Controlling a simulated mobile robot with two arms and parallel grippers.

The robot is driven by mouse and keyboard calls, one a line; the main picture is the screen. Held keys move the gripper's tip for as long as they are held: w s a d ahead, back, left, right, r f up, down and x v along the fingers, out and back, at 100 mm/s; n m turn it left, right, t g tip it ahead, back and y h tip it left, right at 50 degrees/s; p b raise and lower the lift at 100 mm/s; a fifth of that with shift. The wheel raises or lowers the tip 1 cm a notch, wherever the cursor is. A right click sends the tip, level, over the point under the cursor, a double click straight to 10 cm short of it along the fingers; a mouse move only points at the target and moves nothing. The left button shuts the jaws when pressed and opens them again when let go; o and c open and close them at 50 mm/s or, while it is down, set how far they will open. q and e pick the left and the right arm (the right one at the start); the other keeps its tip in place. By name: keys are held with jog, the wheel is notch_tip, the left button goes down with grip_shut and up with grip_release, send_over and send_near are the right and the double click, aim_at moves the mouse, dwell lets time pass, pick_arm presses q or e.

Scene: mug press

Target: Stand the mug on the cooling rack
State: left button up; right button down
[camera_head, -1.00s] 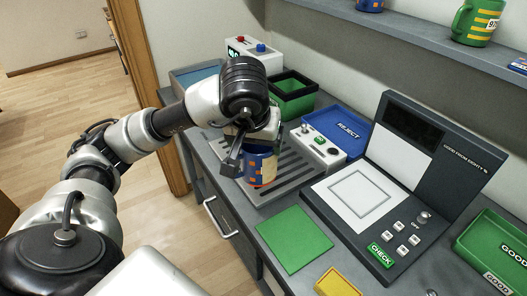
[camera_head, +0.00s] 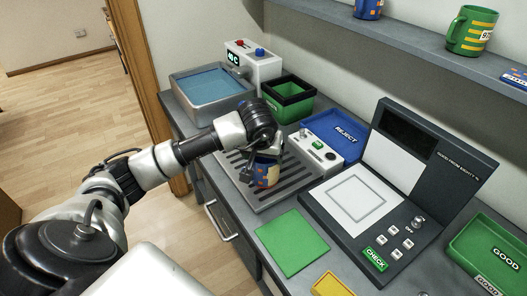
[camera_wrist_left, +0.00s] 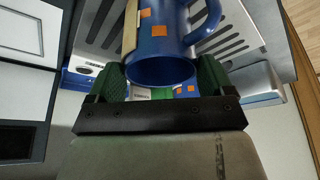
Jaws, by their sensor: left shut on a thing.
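The mug (camera_head: 267,175) is blue with orange patches and looks upright in the head view. It also shows in the wrist view (camera_wrist_left: 160,45), with its handle to the right. My left gripper (camera_head: 261,158) is shut on the mug, a green pad on each side of it in the wrist view (camera_wrist_left: 160,82). The cooling rack (camera_head: 297,180) is a grey slatted plate directly below the mug; its slats also show in the wrist view (camera_wrist_left: 232,42). I cannot tell whether the mug's base touches the rack. My right gripper is out of view.
Right of the rack stand a white button box (camera_head: 312,150) and a blue REJECT tray (camera_head: 347,128). A press-like station (camera_head: 320,212) and a green mat (camera_head: 291,243) are nearer.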

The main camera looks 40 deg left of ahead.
pick_arm(q)
jog(key=shift+f, duration=0.15)
jog(key=o, duration=1.3)
jog(key=b+v, duration=0.2)
jog(key=v, duration=1)
jog(key=shift+r, duration=0.2)
jog(key=shift+s+d+f, duration=0.1)
